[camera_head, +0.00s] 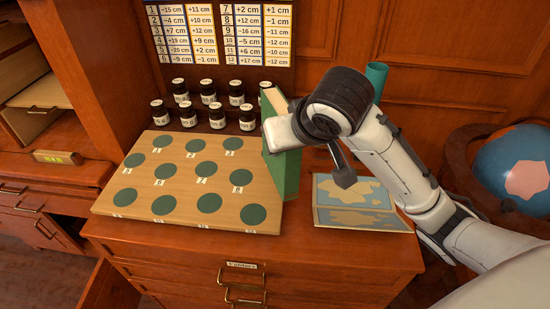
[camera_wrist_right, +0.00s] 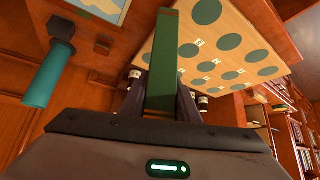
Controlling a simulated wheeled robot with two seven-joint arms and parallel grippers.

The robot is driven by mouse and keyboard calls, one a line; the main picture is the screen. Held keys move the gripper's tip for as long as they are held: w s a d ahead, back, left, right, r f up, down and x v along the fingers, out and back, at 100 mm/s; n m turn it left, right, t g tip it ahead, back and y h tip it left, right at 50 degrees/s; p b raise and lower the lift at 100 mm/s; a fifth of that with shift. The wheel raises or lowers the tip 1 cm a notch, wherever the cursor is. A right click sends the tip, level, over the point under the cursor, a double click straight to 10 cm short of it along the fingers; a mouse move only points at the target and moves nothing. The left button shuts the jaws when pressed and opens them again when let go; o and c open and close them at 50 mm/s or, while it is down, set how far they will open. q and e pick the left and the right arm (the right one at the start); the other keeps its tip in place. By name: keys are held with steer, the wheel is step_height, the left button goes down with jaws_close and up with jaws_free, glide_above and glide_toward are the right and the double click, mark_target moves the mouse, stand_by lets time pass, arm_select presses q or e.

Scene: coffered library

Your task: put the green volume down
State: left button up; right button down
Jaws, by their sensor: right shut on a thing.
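The green volume (camera_head: 286,169) is upright at the right edge of the wooden board with green discs. In the right wrist view, its narrow green side (camera_wrist_right: 162,70) rises between the two fingers of my right gripper (camera_wrist_right: 160,103). My right gripper is shut on the volume, and my right arm comes in from the right in the head view. The arm hides part of the volume's upper side. I cannot tell whether the volume's lower edge touches the board or the cabinet top. My left gripper is not in view.
The wooden board (camera_head: 180,172) covers the left of the cabinet top (camera_head: 300,240). Several dark jars (camera_head: 218,117) stand behind it. A map (camera_head: 352,205) lies on the right, with a teal cylinder (camera_head: 376,78) behind. A globe (camera_head: 515,170) stands far right.

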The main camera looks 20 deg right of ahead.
steer(key=w+d+m+g+h, duration=0.1)
steer(key=w+d+m+h, duration=0.3)
steer(key=w+d, duration=1.05)
step_height(320, 180, down, 9)
steer(key=w+a+m, duration=0.1)
steer(key=shift+w+y, duration=0.35)
steer(key=shift+y, duration=0.05)
steer(key=shift+a+f, duration=0.1)
steer(key=shift+f, duration=0.05)
steer(key=shift+f, duration=0.15)
steer(key=c, duration=1.4)
jaws_free()
steer(key=shift+s+f, duration=0.1)
steer(key=shift+o, duration=0.2)
